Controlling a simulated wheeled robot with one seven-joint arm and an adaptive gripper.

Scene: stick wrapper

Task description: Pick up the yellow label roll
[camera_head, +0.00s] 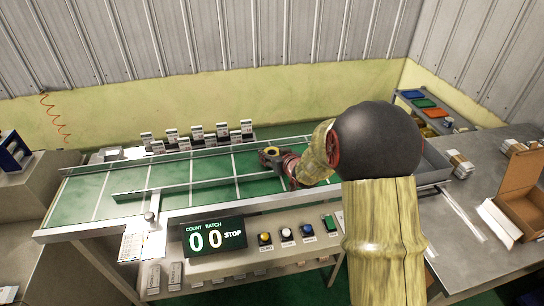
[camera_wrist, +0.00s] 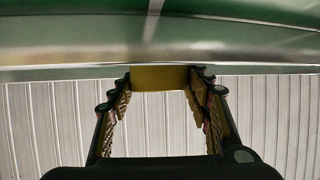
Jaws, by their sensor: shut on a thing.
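The yellow label roll (camera_wrist: 160,77) shows as a yellow band between my gripper's fingertips in the wrist view. My gripper (camera_wrist: 161,84) is shut on it, with a finger at each side. In the head view my gripper (camera_head: 273,158) is over the green table, right of its middle, and a bit of yellow of the roll (camera_head: 270,151) shows at its tip. Most of the roll is hidden there. I cannot tell whether the roll touches the table.
The green table (camera_head: 110,200) has white lines and a metal rail (camera_head: 190,183). Several small boxes (camera_head: 197,132) stand along its back edge. A count display (camera_head: 213,238) and buttons (camera_head: 286,234) are at the front. An open cardboard box (camera_head: 515,195) sits on the right bench.

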